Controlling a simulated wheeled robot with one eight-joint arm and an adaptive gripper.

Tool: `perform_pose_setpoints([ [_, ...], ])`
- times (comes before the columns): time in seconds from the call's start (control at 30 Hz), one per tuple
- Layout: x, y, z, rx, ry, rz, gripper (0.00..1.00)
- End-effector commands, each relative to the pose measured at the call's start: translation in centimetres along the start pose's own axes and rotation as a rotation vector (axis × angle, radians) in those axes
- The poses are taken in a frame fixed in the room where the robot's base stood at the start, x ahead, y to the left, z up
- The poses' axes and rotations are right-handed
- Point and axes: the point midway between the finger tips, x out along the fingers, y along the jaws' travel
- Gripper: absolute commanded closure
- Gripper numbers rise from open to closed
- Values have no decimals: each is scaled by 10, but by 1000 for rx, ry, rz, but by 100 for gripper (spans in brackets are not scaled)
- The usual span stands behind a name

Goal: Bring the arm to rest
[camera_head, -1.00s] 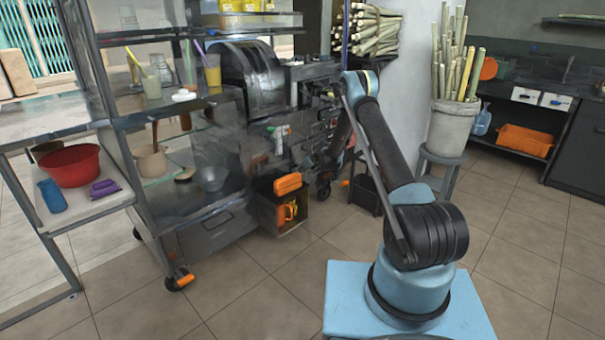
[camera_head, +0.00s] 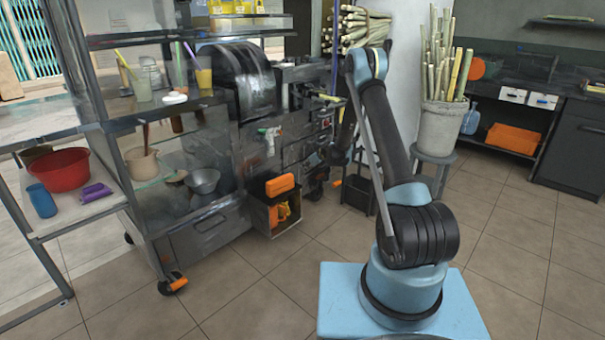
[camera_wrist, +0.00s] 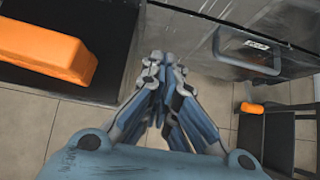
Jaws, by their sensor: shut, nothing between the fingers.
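My arm (camera_head: 382,125) stands up from its light blue mount in the head view, with its elbow high and the forearm folding down beyond it. My gripper (camera_wrist: 164,62) shows in the wrist view, with its blue and grey fingers drawn together and nothing between them. It points down past the front of the press cart, over the tiled floor. In the head view the gripper is mostly hidden behind my arm, and its exact place there is hard to tell.
An orange block (camera_wrist: 45,48) lies at the wrist view's left, beside a metal panel (camera_wrist: 200,28). A dark stool (camera_wrist: 263,140) stands at right. The sugarcane press (camera_head: 250,85) is left of my arm; a cane pot (camera_head: 442,130) is right.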

Motion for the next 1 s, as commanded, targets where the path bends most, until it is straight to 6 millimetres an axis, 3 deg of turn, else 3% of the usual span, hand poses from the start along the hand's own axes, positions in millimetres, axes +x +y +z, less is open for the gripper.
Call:
perform_pose_setpoints([
  [0.37, -35, -1, 6, -43, 11, -5, 100],
  [0.7, -130, 5, 29, -307, 81, -13, 100],
  [1.0, -218, 23, 36, -553, 151, -3, 100],
])
